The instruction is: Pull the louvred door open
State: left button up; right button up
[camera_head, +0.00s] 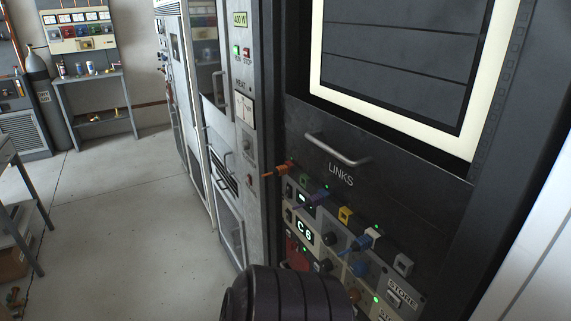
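A dark panel with wide horizontal slats (400,55) inside a cream frame (468,145) fills the upper right; it may be the louvred door, but I cannot be sure. It looks closed. Below it, a grey bar handle (337,151) sits on a black panel marked LINKS. A smaller dark slatted area (222,172) shows on the grey cabinet to the left. A black ribbed part of my own arm rises at the bottom middle. Neither gripper's fingers are in view.
Under the LINKS panel, a control panel (385,292) carries coloured plugs, knobs and lit displays. Grey cabinets with handles (228,110) line the wall to the left. The concrete floor (120,210) is clear. A bench (92,78) and gas cylinder (37,68) stand at the far left.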

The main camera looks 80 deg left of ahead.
aim_at(231, 224)
jog(key=u, duration=3.2)
